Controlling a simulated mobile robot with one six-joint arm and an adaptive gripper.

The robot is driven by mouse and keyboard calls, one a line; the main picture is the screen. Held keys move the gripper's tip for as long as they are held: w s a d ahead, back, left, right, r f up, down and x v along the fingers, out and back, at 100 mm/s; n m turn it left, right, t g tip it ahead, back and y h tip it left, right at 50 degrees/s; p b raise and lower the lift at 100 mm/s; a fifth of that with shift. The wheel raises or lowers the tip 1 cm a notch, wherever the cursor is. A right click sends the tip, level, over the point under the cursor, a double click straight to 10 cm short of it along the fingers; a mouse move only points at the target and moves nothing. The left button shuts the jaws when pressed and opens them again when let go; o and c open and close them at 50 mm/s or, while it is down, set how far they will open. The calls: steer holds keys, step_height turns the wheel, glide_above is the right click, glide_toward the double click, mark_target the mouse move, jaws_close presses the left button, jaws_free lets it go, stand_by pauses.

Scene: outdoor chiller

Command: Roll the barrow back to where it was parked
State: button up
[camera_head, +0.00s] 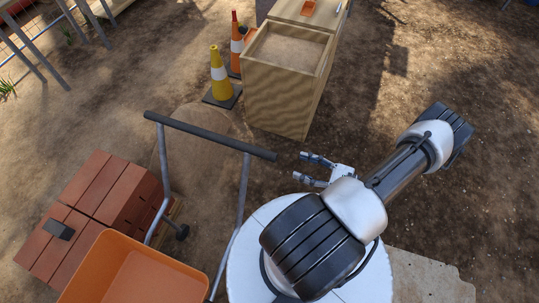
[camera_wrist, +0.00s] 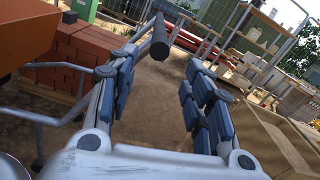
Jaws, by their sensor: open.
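The barrow (camera_head: 130,272) has an orange tray and a grey tube frame, and stands at the lower left in the head view. Its dark handle bar (camera_head: 210,135) runs across above the tray. In the wrist view the handle's end (camera_wrist: 159,40) shows just beyond my fingers, and part of the orange tray (camera_wrist: 25,32) is at the upper left. My gripper (camera_head: 303,167) is open and empty, a little right of the handle's right end. It also shows in the wrist view (camera_wrist: 172,75), with its fingers apart. The barrow's lower parts are partly hidden.
A stack of red bricks (camera_head: 95,205) stands left of the barrow. A wooden box (camera_head: 278,100) stands ahead, with a yellow cone (camera_head: 220,75) and an orange cone (camera_head: 237,45) beside it. A round tan patch (camera_head: 190,150) lies on the dirt below the handle. Open dirt lies to the right.

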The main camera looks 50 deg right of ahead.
mark_target(270, 156)
steer(key=b+x, duration=0.1)
steer(key=x, duration=1.1)
steer(key=shift+w+a, duration=0.1)
jaws_close()
stand_by(0.6)
